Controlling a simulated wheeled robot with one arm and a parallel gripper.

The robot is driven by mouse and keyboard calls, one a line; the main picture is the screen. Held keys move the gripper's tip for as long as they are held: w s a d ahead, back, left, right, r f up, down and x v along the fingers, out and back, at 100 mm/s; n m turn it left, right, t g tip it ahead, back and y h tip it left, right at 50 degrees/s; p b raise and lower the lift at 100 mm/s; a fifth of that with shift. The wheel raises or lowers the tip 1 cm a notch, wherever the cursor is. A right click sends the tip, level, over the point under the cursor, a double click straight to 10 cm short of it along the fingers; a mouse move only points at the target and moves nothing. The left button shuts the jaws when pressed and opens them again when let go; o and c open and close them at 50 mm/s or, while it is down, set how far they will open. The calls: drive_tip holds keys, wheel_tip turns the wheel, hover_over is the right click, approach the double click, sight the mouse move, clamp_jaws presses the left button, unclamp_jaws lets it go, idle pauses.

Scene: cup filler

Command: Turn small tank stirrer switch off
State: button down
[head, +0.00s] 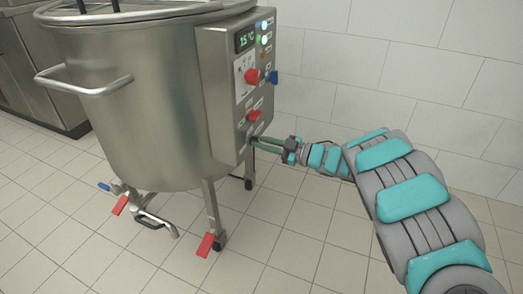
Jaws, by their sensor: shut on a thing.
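The steel tank (155,110) stands on short legs, with a control panel (222,100) on its right side. The panel has a lit display reading about 15 °C (246,39), indicator lights (264,26), a large red knob (252,76), a blue knob (273,77) and a smaller red knob (254,116). My gripper (255,142) reaches in from the right and is shut at the panel's lower end, below the smaller red knob. Its jaws hide the switch they hold, so its position does not show. The panel's labels are too small to read.
A steel cabinet (38,70) stands at the back left. The tiled wall (400,60) is behind; the tiled floor (290,245) in front is clear.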

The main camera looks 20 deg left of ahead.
drive_tip(key=shift+s+f+n+b, duration=0.1)
drive_tip(key=shift+f+n+b, duration=0.05)
drive_tip(key=shift+n+b, duration=2.95)
drive_tip(key=shift+s+f+n+b, duration=0.1)
drive_tip(key=shift+n+b, duration=2.65)
drive_tip(key=shift+n, duration=0.55)
drive_tip(key=c, duration=0.9)
unclamp_jaws()
drive_tip(key=shift+s+d+p, duration=0.15)
drive_tip(key=shift+d+p, duration=0.1)
drive_tip(key=shift+d, duration=1.7)
drive_tip(key=shift+s+d+p, duration=0.1)
drive_tip(key=shift+d+p, duration=0.15)
drive_tip(key=shift+d, duration=1.7)
